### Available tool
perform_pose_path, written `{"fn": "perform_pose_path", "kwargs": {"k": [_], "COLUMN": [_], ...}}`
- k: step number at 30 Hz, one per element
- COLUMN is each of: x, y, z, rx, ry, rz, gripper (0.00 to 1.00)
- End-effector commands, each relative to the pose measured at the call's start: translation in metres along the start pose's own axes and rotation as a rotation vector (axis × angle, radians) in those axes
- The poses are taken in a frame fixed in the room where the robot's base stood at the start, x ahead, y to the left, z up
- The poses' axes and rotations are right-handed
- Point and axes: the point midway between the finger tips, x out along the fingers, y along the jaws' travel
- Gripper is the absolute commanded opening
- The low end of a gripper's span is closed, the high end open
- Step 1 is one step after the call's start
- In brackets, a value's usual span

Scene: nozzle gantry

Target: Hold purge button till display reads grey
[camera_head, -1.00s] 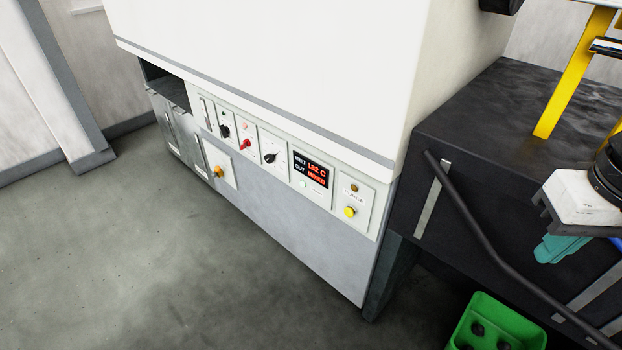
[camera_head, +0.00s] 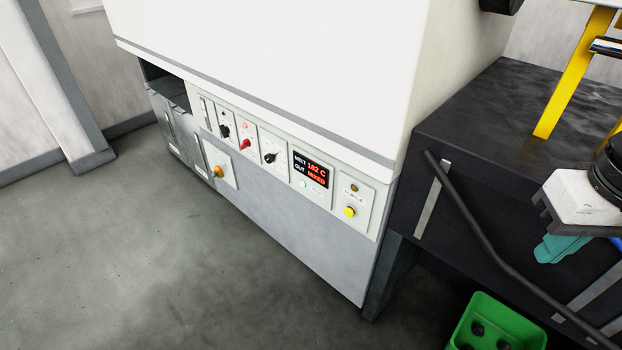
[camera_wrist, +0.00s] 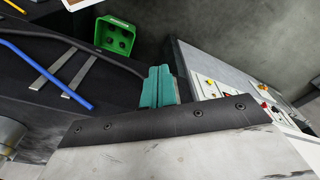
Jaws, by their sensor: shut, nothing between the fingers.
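The yellow purge button (camera_head: 349,212) sits low on the rightmost panel plate of the white machine, under a small dark amber lamp (camera_head: 354,188). The display (camera_head: 311,169) to its left is lit, with "MELT 182 C" and "OUT MIXED" in white and red. My gripper, with teal fingers, shows at the right edge of the head view (camera_head: 562,248), well right of the button and apart from it. In the wrist view my gripper (camera_wrist: 159,82) has its fingers together with nothing between them.
The same panel has a red knob (camera_head: 246,144), black knobs (camera_head: 270,157) and an orange knob (camera_head: 218,171). A black bench (camera_head: 470,130) with a dark rail (camera_head: 480,225) stands right of the machine. A green bin (camera_head: 497,325) with dark round things is on the floor. The floor before the panel is clear.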

Motion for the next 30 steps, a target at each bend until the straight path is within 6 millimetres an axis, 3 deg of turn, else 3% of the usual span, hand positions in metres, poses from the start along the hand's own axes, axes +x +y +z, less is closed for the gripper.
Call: {"fn": "perform_pose_path", "kwargs": {"k": [14, 23, 30], "x": [0.003, 0.041, 0.086], "y": [-0.004, -0.032, -0.072], "z": [-0.001, -0.013, -0.04], "rx": [-0.023, -0.14, -0.238], "ry": [-0.013, -0.216, -0.303], "rz": [-0.003, -0.01, -0.045], "gripper": [0.0, 0.0, 0.0]}}
